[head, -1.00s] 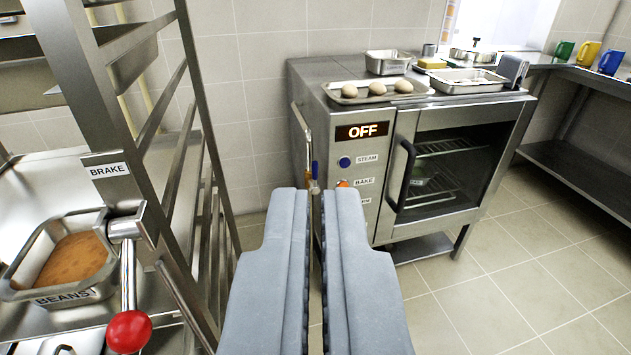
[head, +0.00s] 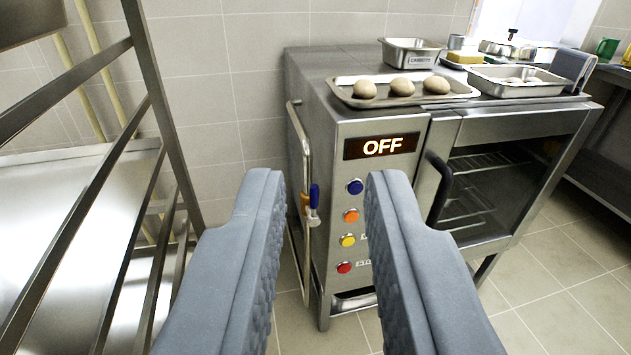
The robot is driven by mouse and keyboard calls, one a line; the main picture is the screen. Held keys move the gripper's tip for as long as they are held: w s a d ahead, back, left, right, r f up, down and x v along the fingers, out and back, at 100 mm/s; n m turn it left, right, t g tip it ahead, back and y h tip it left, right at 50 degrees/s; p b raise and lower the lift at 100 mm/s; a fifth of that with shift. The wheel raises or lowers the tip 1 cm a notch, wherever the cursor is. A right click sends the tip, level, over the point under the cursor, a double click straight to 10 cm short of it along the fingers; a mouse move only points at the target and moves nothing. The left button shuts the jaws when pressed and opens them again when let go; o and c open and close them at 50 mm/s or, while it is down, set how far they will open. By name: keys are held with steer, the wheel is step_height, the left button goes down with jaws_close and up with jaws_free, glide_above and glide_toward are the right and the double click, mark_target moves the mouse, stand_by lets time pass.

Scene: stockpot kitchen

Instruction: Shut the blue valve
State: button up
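The blue valve (head: 314,196) is on a metal pipe at the left side of the oven. Its blue lever stands upright, roughly in line with the vertical pipe (head: 306,252). My gripper (head: 322,180) is open and empty, its two grey fingers wide apart. In the picture the valve shows between the fingers, beyond their tips; the fingers do not appear to touch it. A yellow-orange part (head: 304,203) shows just left of the blue lever.
The oven (head: 332,285) reads OFF and has blue, orange, yellow and red buttons on its front. A tray (head: 442,97) of dough balls lies on top. A metal rack (head: 147,85) stands close on the left. Bare floor shows at the lower right.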

steer(key=w+f, duration=1.4)
steer(key=w, duration=0.1)
steer(key=y, duration=0.1)
glide_toward(315, 194)
steer(key=shift+n, duration=0.3)
steer(key=w, duration=1.1)
steer(key=shift+a+f, duration=0.15)
steer(key=shift+a, duration=0.2)
jaws_close()
